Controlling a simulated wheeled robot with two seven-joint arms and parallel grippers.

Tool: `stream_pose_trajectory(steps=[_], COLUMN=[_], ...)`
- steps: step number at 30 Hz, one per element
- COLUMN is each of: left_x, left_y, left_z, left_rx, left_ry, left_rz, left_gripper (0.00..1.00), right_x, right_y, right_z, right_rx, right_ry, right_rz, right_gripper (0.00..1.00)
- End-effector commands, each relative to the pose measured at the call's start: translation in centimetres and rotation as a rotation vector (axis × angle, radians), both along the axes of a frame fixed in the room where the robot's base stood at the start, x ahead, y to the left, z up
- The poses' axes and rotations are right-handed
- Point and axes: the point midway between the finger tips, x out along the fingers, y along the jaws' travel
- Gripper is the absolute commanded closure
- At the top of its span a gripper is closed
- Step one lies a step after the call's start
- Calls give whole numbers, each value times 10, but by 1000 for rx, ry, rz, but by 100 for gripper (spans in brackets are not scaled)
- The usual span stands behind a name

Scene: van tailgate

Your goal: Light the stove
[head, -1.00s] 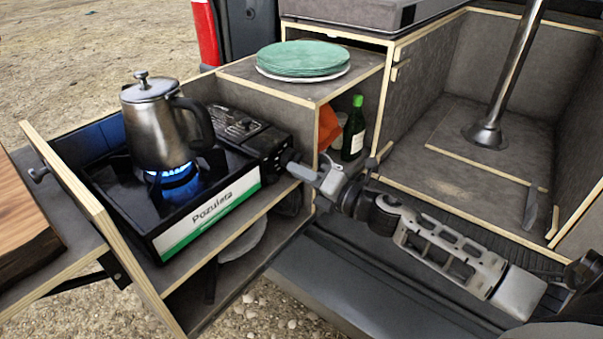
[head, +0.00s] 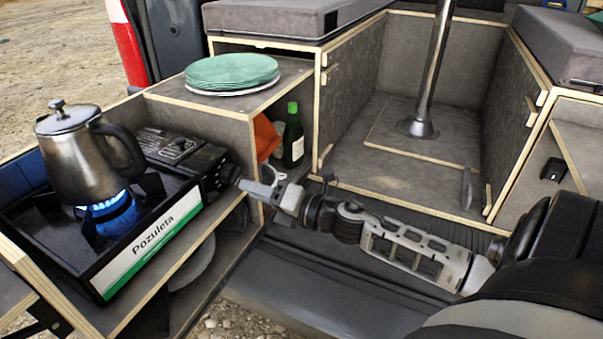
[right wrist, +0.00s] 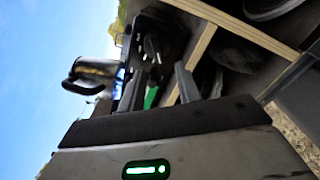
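The stove is a black portable burner (head: 150,205) with a white and green "Pozuleta" label, on the pull-out shelf at left. A blue flame (head: 108,208) burns under the steel kettle (head: 80,155). The stove's dark knob (head: 229,174) is on its right end. My right gripper (head: 246,184) is just right of the knob, fingers pointing at it. In the right wrist view, the right gripper's fingers (right wrist: 158,82) stand apart, with the dark knob area beyond their tips. Whether they touch the knob is unclear. My left gripper is not in view.
Green plates (head: 232,72) are stacked on the cabinet top behind the stove. A green bottle (head: 292,138) and an orange item (head: 264,137) stand in the cubby near my right gripper. A metal post (head: 430,75) rises from the van floor at right.

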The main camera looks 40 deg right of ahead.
Motion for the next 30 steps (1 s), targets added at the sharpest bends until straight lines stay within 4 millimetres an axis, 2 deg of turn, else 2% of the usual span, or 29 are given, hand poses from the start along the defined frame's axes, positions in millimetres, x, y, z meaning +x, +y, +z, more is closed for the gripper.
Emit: stream_pose_trajectory(steps=[1,9,15,21,30], left_x=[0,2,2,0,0], left_y=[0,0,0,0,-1], left_z=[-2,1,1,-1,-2], left_rx=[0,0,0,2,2], left_ry=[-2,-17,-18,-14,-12], left_rz=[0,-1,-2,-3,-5], left_gripper=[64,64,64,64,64], right_x=[-12,-66,-98,-114,-116], right_y=[-4,-27,-41,-47,-48], right_z=[-4,-3,-2,-1,0], right_rx=[1,0,0,-2,-1], right_ry=[5,5,4,2,1], right_rz=[0,-2,-2,0,0], right_gripper=[66,66,66,66,66])
